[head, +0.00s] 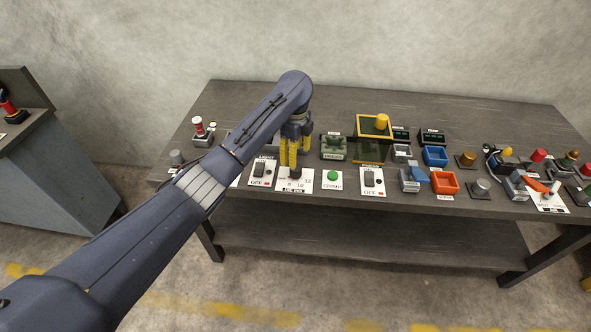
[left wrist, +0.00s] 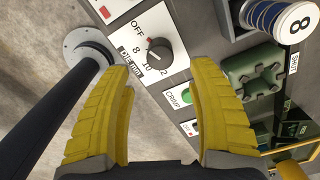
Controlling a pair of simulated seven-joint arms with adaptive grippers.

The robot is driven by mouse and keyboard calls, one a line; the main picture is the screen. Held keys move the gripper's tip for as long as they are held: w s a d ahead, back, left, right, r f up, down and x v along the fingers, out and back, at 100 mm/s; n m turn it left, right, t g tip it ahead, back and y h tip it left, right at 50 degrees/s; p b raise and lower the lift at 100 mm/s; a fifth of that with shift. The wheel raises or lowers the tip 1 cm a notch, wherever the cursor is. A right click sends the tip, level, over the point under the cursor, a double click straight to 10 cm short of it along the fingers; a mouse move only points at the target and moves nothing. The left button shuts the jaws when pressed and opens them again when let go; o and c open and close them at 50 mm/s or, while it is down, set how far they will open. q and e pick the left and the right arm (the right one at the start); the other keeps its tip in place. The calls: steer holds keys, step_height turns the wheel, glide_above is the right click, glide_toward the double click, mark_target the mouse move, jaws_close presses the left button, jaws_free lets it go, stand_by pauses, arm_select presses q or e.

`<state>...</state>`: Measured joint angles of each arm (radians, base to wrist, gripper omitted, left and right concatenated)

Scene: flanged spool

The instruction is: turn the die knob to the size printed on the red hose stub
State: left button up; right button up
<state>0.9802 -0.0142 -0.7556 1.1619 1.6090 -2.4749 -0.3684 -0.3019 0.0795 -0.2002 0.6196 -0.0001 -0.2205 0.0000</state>
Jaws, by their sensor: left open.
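The die knob (left wrist: 158,50) is a dark knob on a white panel (left wrist: 148,83) marked OFF, 8, 10, 12 and "DIE mm". A small red mark on the knob appears to lie on its OFF side. The panel also shows in the head view (head: 307,187). My left gripper (head: 296,158) is open and empty, pointing down above the panel; its yellow fingers (left wrist: 165,105) are apart, with the knob beyond them and not between them. A red stub with a pale end (head: 198,125) stands at the table's left; its number is unreadable. My right gripper is out of view.
A blue stub (left wrist: 272,18) with a printed 8 is in the left wrist view. A green CRIMP button (head: 332,176) and a green press (head: 333,147) are right of the panel. Switch panels (head: 262,172) flank it. Bins and coloured knobs crowd the right side; the table's back is clear.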

mark_target(296, 170)
arm_select(q)
step_height(296, 170, down, 7)
steer(key=shift+f, duration=0.2)
stand_by(0.3)
jaws_close()
stand_by(0.4)
